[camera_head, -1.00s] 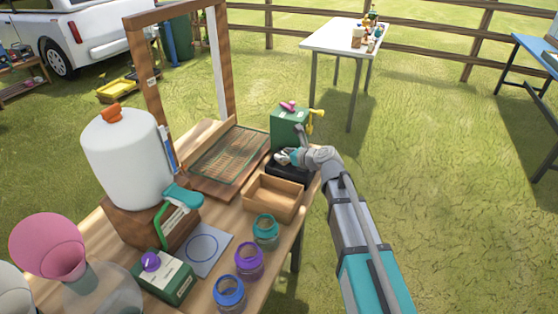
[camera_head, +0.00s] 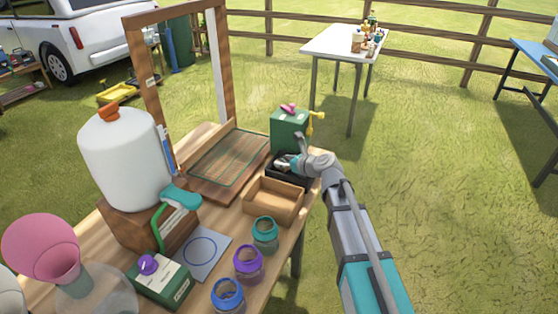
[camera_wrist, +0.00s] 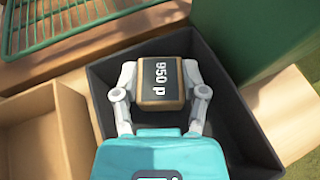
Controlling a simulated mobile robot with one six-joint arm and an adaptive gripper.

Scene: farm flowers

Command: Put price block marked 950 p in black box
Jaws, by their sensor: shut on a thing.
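The price block marked 950 p (camera_wrist: 160,80) is a small wooden block with a black face and white lettering. My gripper (camera_wrist: 160,88) is shut on it, one finger on each side, in the wrist view. The block is over or inside the black box (camera_wrist: 240,132), whose dark walls surround it; I cannot tell whether it touches the floor. In the head view my gripper (camera_head: 285,163) is at the black box (camera_head: 299,184) at the table's far right end, and the block is too small to make out there.
A wooden open box (camera_head: 272,208) stands right beside the black box. A green box (camera_head: 289,133) with a yellow tap is behind it. A wooden tray with a green wire rack (camera_head: 228,158) lies to the left. Several jars (camera_head: 248,264) stand nearer.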

